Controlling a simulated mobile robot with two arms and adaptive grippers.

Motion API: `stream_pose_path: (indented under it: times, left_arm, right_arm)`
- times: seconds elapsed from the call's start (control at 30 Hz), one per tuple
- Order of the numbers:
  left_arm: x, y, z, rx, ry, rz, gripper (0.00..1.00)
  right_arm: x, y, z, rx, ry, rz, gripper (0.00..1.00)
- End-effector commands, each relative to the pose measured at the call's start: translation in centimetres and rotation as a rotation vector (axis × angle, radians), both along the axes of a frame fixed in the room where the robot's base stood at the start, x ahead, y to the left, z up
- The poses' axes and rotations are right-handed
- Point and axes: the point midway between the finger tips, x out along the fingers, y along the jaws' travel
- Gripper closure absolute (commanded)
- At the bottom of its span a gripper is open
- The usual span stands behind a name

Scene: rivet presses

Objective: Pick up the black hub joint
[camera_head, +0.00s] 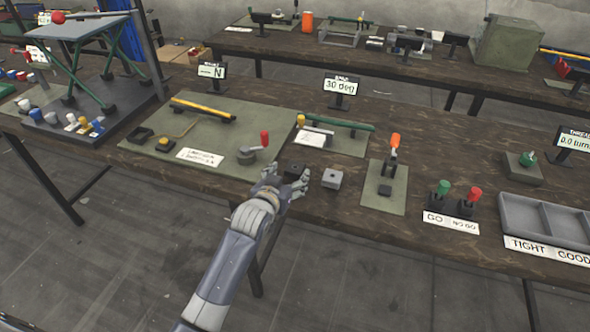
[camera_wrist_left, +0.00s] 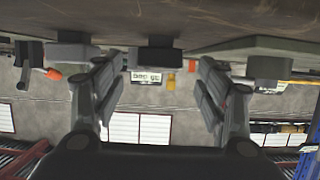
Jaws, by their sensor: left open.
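The black hub joint (camera_head: 294,171), a small dark block, sits on the wooden bench near its front edge. My left gripper (camera_head: 287,184) is open at the bench edge, its fingers pointing at the joint. In the left wrist view, which is upside down, the dark block (camera_wrist_left: 158,58) lies beyond and between the two spread fingers (camera_wrist_left: 160,85), and I see no grip on it. In the head view, the fingers partly hide the joint. My right gripper is not in view.
A grey block (camera_head: 332,179) with a hole stands just right of the joint. A green mat (camera_head: 222,125) with a red-knobbed lever (camera_head: 264,138) lies left, and an orange-handled press (camera_head: 392,150) stands right. A grey divided tray (camera_head: 545,219) is far right.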

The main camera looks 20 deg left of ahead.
Motion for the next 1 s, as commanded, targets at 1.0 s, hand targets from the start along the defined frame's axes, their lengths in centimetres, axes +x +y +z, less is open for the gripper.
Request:
stream_pose_path:
  times: [1.0]
  left_arm:
    - [5.6,-0.3,-1.6,0.0,0.001,-0.001,0.4]
  right_arm:
    - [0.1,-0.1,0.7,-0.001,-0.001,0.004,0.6]
